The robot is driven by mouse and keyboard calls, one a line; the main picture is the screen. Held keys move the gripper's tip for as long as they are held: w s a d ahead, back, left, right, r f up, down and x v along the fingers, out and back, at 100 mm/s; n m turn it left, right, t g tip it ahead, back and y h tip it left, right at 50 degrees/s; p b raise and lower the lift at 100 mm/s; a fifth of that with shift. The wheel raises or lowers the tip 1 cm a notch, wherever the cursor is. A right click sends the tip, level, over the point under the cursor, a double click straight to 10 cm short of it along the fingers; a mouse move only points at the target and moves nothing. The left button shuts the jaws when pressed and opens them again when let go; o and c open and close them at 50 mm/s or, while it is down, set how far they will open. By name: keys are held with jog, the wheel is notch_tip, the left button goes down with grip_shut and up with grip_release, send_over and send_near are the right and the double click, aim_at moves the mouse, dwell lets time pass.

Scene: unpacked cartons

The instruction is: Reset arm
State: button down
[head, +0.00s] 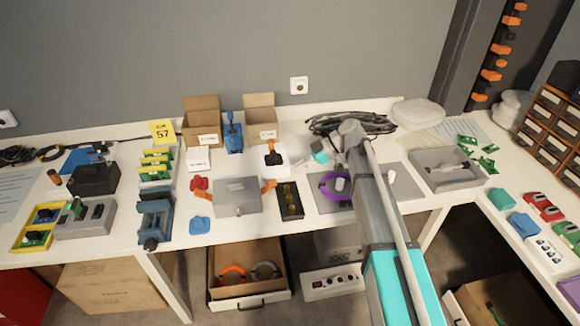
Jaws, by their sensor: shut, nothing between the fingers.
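My arm rises from the lower right of the head view and bends over the table near the coiled black cables. The small end part beyond its wrist, which looks like my gripper (313,157), is left of the wrist above the table's middle. Its fingers are too small to make out clearly, but it appears shut with nothing held. My forearm also covers part of the table's front edge.
Two open cartons (201,117) (260,118) stand at the back. A black item (273,158) on a white box is left of my gripper. A grey lidded box (236,197) and a dark tray (289,201) stand in front. A grey tray (447,169) is to the right. Black cables (375,122) lie behind.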

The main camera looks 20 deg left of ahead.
jog(key=shift+w+d+r, duration=0.25)
jog(key=shift+w+d, duration=0.1)
jog(key=shift+d, duration=0.2)
jog(key=s+d+m+t+h+p, duration=0.2)
jog(key=d+m, duration=0.6)
jog(key=d, duration=0.5)
jog(key=s+d+r+m+t+h+p, duration=0.1)
jog(key=s+d+m+h+p, duration=0.3)
jog(key=d+m, duration=0.4)
jog(key=s+d+r+m+t+h+p, duration=0.1)
jog(key=s+d+m+p, duration=0.4)
jog(key=d, duration=1.3)
jog(key=s+m+t+h, duration=0.1)
jog(key=s+m+h, duration=0.1)
jog(key=m, duration=0.1)
jog(key=shift+r+t+h, duration=0.25)
jog(key=shift+t+h, duration=0.05)
jog(key=shift+t, duration=0.1)
